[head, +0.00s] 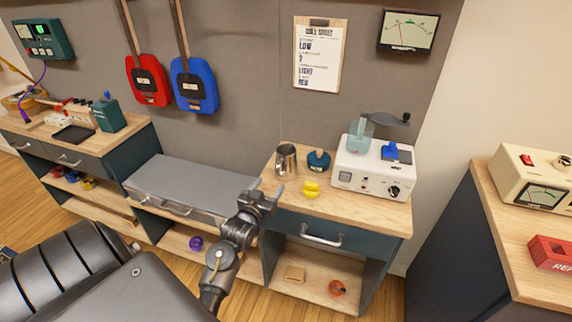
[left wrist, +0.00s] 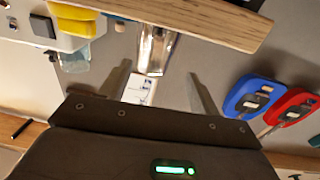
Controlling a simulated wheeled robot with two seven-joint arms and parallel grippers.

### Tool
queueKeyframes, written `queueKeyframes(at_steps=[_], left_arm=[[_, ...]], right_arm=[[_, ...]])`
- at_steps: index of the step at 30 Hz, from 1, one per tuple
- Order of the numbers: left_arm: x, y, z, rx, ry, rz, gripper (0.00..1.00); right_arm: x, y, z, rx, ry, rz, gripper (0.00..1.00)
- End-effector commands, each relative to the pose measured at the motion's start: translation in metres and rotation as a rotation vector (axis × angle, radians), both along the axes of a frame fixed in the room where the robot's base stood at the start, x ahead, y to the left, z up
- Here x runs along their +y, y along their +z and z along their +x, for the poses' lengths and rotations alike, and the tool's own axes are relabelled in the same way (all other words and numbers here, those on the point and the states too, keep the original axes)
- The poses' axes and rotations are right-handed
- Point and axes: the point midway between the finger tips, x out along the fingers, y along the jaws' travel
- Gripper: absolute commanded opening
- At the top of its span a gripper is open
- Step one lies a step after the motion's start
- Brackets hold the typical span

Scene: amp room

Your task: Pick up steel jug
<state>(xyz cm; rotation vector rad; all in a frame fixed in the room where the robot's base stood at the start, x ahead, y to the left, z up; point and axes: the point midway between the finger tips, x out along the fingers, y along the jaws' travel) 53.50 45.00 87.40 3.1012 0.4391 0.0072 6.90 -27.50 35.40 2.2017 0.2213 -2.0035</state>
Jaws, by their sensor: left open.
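The steel jug (head: 286,158) stands upright on the wooden top of the middle bench, near its left back corner. My left gripper (head: 267,189) is just in front of the bench's left end, in front of the jug and apart from it. It is open and empty. In the left wrist view, which is upside down, the jug (left wrist: 156,48) shows beyond the gap between the open fingers (left wrist: 160,82). My right gripper is not in view.
A dark blue jar (head: 318,161) and a yellow object (head: 311,190) stand right of the jug. A white device (head: 371,171) is further right.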

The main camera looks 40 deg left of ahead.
Motion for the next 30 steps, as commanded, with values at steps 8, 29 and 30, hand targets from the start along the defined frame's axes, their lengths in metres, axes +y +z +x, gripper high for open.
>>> queueKeyframes(at_steps=[8,29,30], left_arm=[[0.009,0.000,0.030,0.001,0.000,0.000,0.62],[0.018,-0.003,0.083,0.001,0.000,0.001,0.62],[0.018,-0.003,0.083,0.001,0.000,0.001,0.62]], right_arm=[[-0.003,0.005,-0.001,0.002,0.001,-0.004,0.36],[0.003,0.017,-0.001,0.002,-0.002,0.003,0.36],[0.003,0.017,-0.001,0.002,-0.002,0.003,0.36]])
